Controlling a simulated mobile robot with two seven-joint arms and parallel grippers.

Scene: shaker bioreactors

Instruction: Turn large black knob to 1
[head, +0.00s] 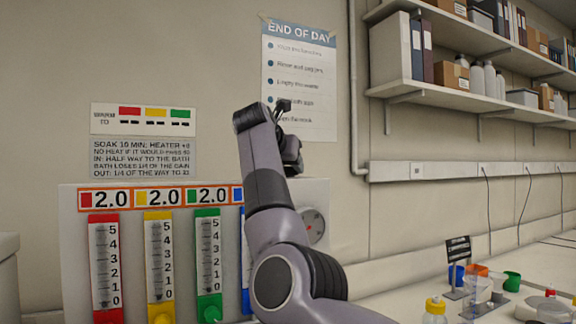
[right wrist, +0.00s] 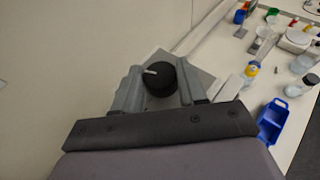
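The large black knob (right wrist: 163,81) shows in the right wrist view, with a white pointer mark on its face. It sits between the two fingers of my right gripper (right wrist: 161,67). The fingers are open on either side of it, and I cannot tell whether either one touches it. In the head view my right arm stands in front of the grey panel (head: 75,250), and the knob is hidden there. The scale numbers around the knob cannot be read. My left gripper is not in view.
The panel carries red, yellow and green gauges (head: 104,262) with 2.0 labels, and a round dial (head: 313,225). A bench at right holds a yellow-capped bottle (head: 435,311) and coloured cups (head: 512,281). A blue tray (right wrist: 271,121) lies at right in the wrist view.

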